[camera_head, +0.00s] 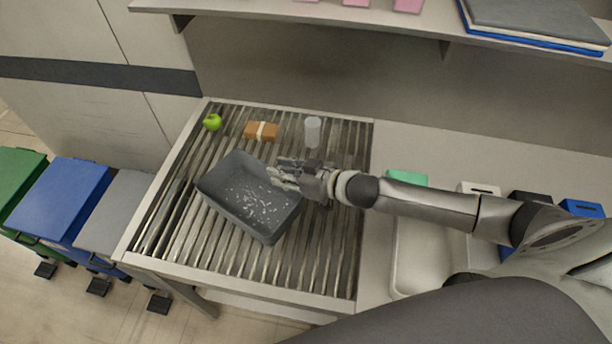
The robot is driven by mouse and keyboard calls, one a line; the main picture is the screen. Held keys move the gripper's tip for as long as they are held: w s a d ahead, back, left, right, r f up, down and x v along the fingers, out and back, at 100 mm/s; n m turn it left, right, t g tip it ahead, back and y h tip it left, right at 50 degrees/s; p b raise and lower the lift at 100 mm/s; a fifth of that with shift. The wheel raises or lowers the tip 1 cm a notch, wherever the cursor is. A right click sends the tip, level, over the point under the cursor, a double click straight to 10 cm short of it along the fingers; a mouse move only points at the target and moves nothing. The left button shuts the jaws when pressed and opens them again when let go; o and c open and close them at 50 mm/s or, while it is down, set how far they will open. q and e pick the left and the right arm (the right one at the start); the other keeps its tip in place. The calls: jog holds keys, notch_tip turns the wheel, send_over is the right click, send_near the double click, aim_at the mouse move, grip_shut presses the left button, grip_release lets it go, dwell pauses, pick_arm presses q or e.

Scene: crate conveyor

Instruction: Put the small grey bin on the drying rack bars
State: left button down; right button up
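The small grey bin (226,207) is an open, dark grey tray with white flecks on its inner floor. It lies turned at an angle on the metal drying rack bars (325,262), near the rack's middle. My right gripper (274,173) reaches in from the right, with its fingers over the bin's upper right rim. From this view I cannot tell whether the fingers touch the rim or close on it. My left gripper is not in view.
A green apple (212,122), a brown banded block (262,131) and a clear cup (313,132) stand along the rack's back. Green, blue (62,195) and grey lidded bins stand left of it. A shelf (385,19) overhangs the back. A white basin (408,268) lies right.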

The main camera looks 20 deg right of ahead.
jog(key=b+v, duration=0.2)
jog(key=v, duration=0.7)
jog(key=shift+s+d+r, duration=0.2)
jog(key=shift+s+r, duration=0.05)
jog(key=shift+s+f, duration=0.1)
